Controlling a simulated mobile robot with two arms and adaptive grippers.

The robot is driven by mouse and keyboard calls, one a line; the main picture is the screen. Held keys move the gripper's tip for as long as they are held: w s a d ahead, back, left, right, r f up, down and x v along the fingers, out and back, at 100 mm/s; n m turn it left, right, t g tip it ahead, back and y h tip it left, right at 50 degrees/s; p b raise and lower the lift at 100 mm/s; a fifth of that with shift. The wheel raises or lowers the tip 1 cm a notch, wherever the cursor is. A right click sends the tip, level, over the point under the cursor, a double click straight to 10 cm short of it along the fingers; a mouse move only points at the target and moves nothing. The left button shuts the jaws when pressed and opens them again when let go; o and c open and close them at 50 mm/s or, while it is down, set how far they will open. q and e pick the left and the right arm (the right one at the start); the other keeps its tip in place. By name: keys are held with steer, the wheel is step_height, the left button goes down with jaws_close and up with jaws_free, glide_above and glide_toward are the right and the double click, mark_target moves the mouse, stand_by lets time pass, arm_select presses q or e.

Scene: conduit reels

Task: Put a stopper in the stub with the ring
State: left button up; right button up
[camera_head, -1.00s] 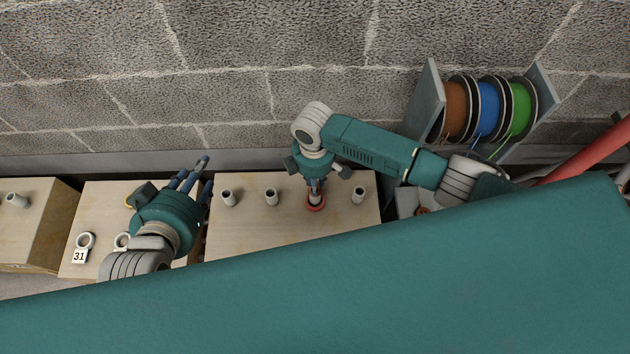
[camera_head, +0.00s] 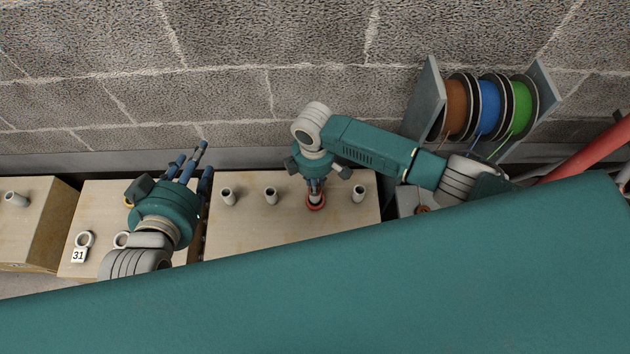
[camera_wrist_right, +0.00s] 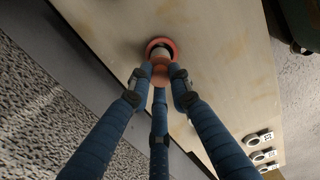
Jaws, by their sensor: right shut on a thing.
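In the head view the stub with the ring (camera_head: 316,196) stands upright on the middle wooden box (camera_head: 240,232), with the red ring (camera_head: 316,207) around its base. My right gripper (camera_head: 314,184) is directly above this stub, fingers pointing down. In the right wrist view the ring (camera_wrist_right: 150,45) circles the pale stub (camera_wrist_right: 159,53). My right gripper (camera_wrist_right: 161,77) is shut on an orange-red stopper (camera_wrist_right: 160,73) at the stub's mouth. How deep the stopper sits is hidden. My left gripper (camera_head: 188,166) is open and empty above the left box, its fingers spread.
Other bare stubs stand on the middle box: two to the left (camera_head: 228,197) (camera_head: 271,195) and one to the right (camera_head: 359,194). A tag reading 31 (camera_head: 78,256) is on the left box. A rack with brown, blue and green reels (camera_head: 487,108) is at the right.

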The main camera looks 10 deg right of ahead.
arm_select(q)
steer(key=shift+w+r, duration=0.15)
steer(key=shift+r, duration=0.05)
arm_select(e)
steer(key=shift+f, duration=0.1)
arm_select(q)
steer(key=shift+d, duration=0.1)
arm_select(e)
steer(key=o, duration=1.4)
